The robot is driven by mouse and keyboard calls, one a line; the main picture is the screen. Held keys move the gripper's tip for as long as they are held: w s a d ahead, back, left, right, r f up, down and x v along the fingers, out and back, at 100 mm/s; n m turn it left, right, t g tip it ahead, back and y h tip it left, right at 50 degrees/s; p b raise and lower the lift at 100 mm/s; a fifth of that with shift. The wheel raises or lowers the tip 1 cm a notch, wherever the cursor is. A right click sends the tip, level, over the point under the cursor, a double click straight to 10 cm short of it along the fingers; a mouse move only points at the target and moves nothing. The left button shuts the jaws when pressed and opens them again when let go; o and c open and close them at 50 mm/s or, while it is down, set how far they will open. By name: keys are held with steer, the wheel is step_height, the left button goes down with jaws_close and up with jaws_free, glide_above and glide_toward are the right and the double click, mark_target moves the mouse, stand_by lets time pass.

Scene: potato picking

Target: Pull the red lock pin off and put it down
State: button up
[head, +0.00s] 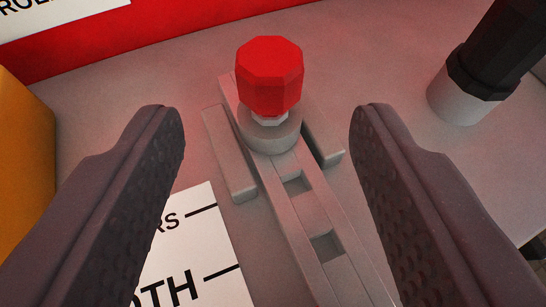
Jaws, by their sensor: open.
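The red lock pin (270,75) stands upright with a faceted red knob on a short pale stem. It sits in a grey round collar (270,132) on a grey slotted bar (305,215) that runs between two low rails. My gripper (268,125) is open, with one dark finger to the left and one to the right of the bar. Neither finger touches the pin, and nothing is between the fingertips except the view of the collar and bar. The lower part of the pin is hidden inside the collar.
A black handle on a white base (459,100) stands at the upper right. A yellow block (25,150) is at the left edge. A red panel (170,30) with a white label runs along the back. A white printed label (195,255) lies flat on the grey surface.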

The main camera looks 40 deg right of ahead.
mark_target(268, 93)
steer(key=x, duration=0.7)
steer(key=c, duration=1.1)
